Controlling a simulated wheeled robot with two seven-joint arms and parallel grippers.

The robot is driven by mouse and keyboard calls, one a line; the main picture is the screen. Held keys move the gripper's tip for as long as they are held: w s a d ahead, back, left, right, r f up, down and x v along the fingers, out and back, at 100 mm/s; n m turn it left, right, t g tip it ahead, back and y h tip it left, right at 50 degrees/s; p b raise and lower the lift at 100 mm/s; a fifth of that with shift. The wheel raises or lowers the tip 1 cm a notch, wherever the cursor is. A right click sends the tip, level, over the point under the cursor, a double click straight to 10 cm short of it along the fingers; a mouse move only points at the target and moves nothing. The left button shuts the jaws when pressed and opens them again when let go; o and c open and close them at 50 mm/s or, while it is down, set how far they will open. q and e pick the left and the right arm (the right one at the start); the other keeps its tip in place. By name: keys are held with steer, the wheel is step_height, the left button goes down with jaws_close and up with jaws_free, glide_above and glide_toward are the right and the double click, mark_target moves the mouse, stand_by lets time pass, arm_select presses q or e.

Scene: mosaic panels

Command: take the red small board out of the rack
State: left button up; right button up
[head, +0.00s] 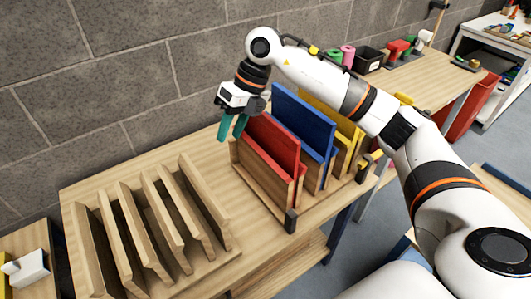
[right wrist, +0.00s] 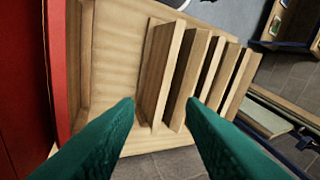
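Red panels stand in the rack (head: 262,178) at the near-left end of its row. A taller red board (head: 275,133) shows clearly; a lower red edge beside it may be the small red board, but I cannot separate the two surely. My right gripper (head: 232,128) hangs over the left end of the rack, beside the red boards, its green fingers pointing down. In the right wrist view its fingers (right wrist: 165,135) are apart with nothing between them. A red surface (right wrist: 22,90) fills the left edge there. My left gripper is not in view.
Blue boards (head: 303,118) and yellow boards (head: 335,118) stand in the same rack to the right. An empty slatted wooden rack (head: 232,252) stands to the left on the table. A grey block wall (head: 130,60) is close behind. Cups and bins sit farther right.

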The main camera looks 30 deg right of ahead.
mark_target(278, 135)
steer(key=d+r+h, duration=0.1)
steer(key=d, duration=0.2)
steer(key=d+r+m+h, duration=0.1)
steer(key=d+h, duration=0.1)
steer(key=d, duration=0.2)
steer(key=d+r+m+h, duration=0.1)
steer(key=d+r, duration=0.1)
steer(key=d, duration=0.2)
steer(key=shift+s+d+g+h, duration=0.15)
steer(key=shift+s+g+h, duration=0.15)
steer(key=shift+h, duration=0.1)
steer(key=shift+d+f, duration=0.15)
steer(key=shift+d, duration=0.15)
step_height(278, 135, down, 6)
steer(key=shift+p, duration=0.6)
steer(key=f, duration=0.1)
steer(key=f+p, duration=0.1)
steer(key=f, duration=0.2)
steer(key=shift+s+f+p, duration=0.25)
steer(key=shift+f+p, duration=0.1)
steer(key=shift+f, duration=0.35)
steer(key=shift+a, duration=0.1)
steer(key=shift+c, duration=0.6)
jaws_close()
steer(key=shift+w+r, duration=0.1)
